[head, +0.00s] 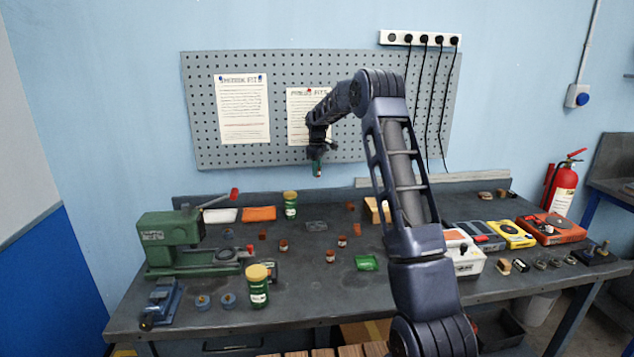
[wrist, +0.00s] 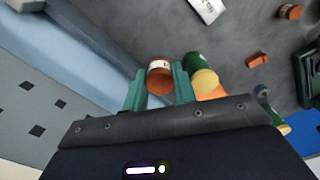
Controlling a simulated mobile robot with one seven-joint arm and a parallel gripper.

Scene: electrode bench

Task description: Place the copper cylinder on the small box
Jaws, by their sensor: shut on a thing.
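My gripper (head: 317,168) hangs high above the back of the bench, in front of the pegboard, with its fingers pointing down. In the wrist view, its teal fingers (wrist: 158,88) are shut on a copper cylinder (wrist: 160,76) with a pale label band. The cylinder is hard to make out in the head view. A small tan box (head: 373,209), seemingly the small box, stands at the back of the bench, right of my gripper. My arm partly hides it in the head view. I cannot make it out in the wrist view.
Small labelled copper pieces (head: 330,256) and a green packet (head: 367,263) lie mid-bench. Instruments (head: 551,228) fill the right.

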